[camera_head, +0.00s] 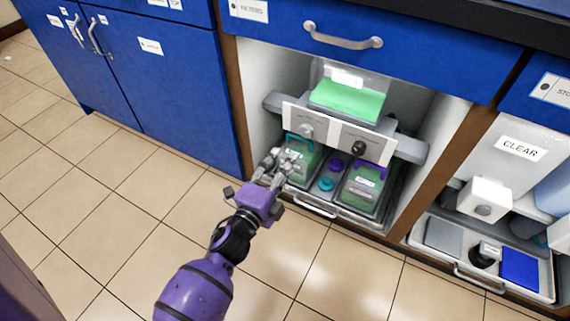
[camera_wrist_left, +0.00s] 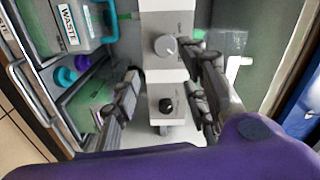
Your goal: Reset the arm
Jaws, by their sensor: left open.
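My left arm reaches in from the bottom of the head view. Its left gripper (camera_head: 281,163) is open and empty, in front of the left green container (camera_head: 300,170) with the teal handle, below the white knob panel (camera_head: 338,133). In the left wrist view the two fingers of this gripper (camera_wrist_left: 168,72) stand apart, one on each side of the panel with a grey knob (camera_wrist_left: 166,46) and a black knob (camera_wrist_left: 166,105). I cannot tell whether the fingers touch anything. My right gripper is not in view.
A second green container (camera_head: 362,190) with a purple handle stands to the right in the pull-out tray. A clear tank of green liquid (camera_head: 347,97) is above the panel. Blue drawers and wooden cabinet sides frame the bay.

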